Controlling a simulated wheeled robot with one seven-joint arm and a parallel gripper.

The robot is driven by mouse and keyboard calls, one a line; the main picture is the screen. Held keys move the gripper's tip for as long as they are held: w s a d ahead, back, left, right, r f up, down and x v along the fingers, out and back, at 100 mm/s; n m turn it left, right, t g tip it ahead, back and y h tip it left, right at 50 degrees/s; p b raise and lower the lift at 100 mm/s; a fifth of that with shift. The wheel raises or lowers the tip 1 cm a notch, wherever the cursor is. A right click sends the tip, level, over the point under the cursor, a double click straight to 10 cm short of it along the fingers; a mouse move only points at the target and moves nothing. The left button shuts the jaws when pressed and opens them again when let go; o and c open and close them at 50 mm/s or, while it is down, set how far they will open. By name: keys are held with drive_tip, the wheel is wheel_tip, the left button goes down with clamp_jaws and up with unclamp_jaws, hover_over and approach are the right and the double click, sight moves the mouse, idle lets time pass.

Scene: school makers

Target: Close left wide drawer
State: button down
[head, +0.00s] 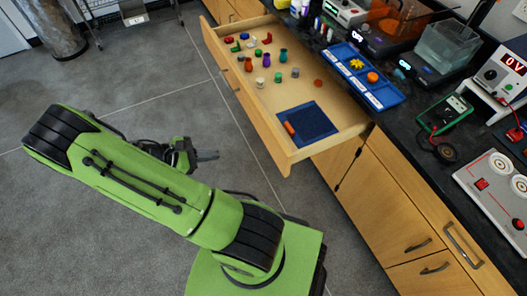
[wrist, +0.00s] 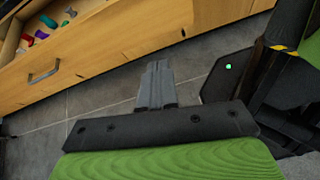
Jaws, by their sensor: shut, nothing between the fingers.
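The left wide drawer (head: 289,157) is a light wooden drawer pulled well out from under the dark counter in the head view. It holds several small coloured pieces and a dark blue mat (head: 312,124). In the wrist view, its wooden front (wrist: 130,38) runs across the top, with a metal handle (wrist: 43,73) at the left. My gripper (head: 212,156) is in front of the drawer, over the floor and apart from the drawer front. In the wrist view, my gripper's fingers (wrist: 157,66) are together with nothing between them, pointing toward the drawer front.
The dark counter (head: 408,120) carries a blue tray (head: 378,95), meters and other devices. Closed wooden cabinets (head: 385,200) stand to the right of the drawer. Grey floor (head: 150,60) is free left of the drawer. A metal rack and a round column stand at the far left.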

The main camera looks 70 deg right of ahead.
sight(273, 145)
drive_tip(key=s+d+f+b, duration=0.1)
drive_tip(key=s+d+f, duration=0.1)
drive_tip(key=s+d, duration=0.2)
drive_tip(key=s+d+f+n+g+h+b, duration=0.1)
drive_tip(key=s+d+f, duration=0.2)
drive_tip(key=s+d, duration=0.1)
drive_tip(key=s+d+f+n+g+h+b, duration=0.1)
drive_tip(key=s+d+f+b, duration=0.1)
drive_tip(key=s+d, duration=0.2)
drive_tip(key=shift+f, duration=0.3)
drive_tip(key=shift+s+d, duration=0.25)
drive_tip(key=shift+r, duration=0.1)
